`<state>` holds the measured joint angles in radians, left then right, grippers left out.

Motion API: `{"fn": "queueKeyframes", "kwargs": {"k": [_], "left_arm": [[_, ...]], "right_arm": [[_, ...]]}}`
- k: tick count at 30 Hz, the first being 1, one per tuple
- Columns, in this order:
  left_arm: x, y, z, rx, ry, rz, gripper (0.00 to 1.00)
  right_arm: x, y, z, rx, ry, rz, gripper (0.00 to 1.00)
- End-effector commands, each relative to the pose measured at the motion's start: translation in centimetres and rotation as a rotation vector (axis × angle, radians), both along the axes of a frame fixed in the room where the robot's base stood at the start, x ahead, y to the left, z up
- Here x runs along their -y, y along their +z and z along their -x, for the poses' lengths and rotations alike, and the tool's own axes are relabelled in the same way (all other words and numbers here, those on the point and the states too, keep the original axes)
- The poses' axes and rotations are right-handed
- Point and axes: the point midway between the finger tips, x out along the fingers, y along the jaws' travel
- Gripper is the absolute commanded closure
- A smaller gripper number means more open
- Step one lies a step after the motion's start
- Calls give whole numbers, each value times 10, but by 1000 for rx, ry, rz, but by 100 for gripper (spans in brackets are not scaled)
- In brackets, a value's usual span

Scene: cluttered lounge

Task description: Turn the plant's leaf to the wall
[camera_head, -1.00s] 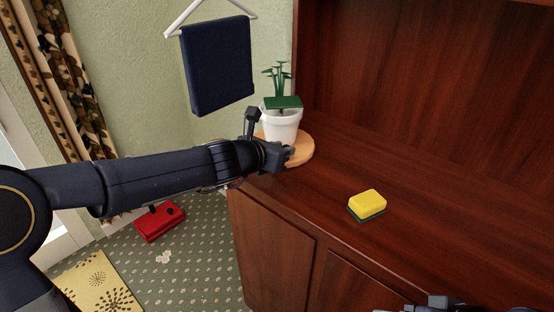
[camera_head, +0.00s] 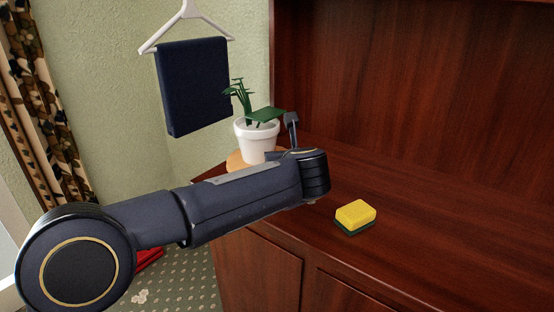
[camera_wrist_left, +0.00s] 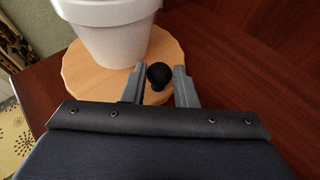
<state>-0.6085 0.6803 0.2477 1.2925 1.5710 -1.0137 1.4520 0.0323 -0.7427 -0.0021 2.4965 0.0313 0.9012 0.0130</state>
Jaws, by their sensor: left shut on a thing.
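The plant stands in a white pot (camera_head: 255,141) on a round wooden turntable (camera_head: 238,162) at the cabinet's left end. Its broad flat green leaf (camera_head: 266,115) points right in the head view, and thinner stalks (camera_head: 238,95) rise on the left. In the left wrist view the pot (camera_wrist_left: 115,42) sits on the turntable (camera_wrist_left: 88,76), whose rim carries a black round knob (camera_wrist_left: 159,72). My left gripper (camera_wrist_left: 158,84) is shut on this knob, one finger on each side. In the head view my arm hides the gripper and knob. My right gripper is out of view.
A yellow and green sponge (camera_head: 355,216) lies on the cabinet top (camera_head: 430,240), right of my left arm. A dark blue cloth (camera_head: 194,85) hangs on a hanger against the green wall (camera_head: 95,70). A red object (camera_head: 149,260) lies on the floor.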

Motion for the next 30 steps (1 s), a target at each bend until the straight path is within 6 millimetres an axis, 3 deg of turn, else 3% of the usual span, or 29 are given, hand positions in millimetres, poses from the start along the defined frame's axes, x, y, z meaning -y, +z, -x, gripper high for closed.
{"fn": "queueKeyframes", "kwargs": {"k": [3, 15, 30], "left_arm": [[12, 3, -6, -8, 97, -2, 100], [25, 2, -27, -7, 370, 0, 100], [27, -2, -34, -6, 460, 1, 100]], "right_arm": [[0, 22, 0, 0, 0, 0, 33], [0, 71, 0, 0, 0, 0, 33], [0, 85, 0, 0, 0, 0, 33]]}}
